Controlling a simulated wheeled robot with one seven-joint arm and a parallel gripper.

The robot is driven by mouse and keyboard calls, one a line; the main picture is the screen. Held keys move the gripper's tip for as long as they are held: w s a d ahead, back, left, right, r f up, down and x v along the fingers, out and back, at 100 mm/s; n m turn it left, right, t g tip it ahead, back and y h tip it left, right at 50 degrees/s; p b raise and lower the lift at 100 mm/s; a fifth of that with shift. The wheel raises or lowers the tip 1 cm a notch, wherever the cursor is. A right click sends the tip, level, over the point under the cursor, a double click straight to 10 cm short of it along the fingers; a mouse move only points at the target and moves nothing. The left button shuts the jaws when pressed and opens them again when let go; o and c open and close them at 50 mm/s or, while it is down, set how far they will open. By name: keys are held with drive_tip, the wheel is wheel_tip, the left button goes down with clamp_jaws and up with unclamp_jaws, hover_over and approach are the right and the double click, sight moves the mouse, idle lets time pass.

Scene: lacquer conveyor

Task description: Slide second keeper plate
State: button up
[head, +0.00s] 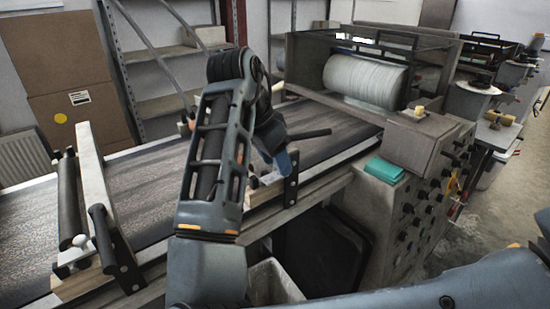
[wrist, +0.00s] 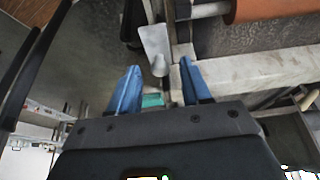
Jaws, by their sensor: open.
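My gripper (head: 284,163) is at the far bracket on the conveyor's near rail, largely hidden behind my arm in the head view. In the wrist view my gripper (wrist: 162,90) is open, its two blue fingers apart with no object clearly held between them. A small grey metal plate with a rounded knob (wrist: 154,43) lies just ahead of the fingertips, left of a pale block; I take it for the second keeper plate. I cannot tell whether a finger touches it. A similar white knobbed fitting (head: 80,254) sits beside the near black bracket (head: 115,248).
The dark conveyor belt (head: 140,185) runs under a near roller (head: 68,200) and a pale crossbar (head: 99,185). A machine with a white roll (head: 366,82) stands beyond, a teal pad (head: 384,170) on its ledge. A grey bin (head: 275,284) stands below the rail.

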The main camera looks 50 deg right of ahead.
clamp_jaws()
idle(0.5)
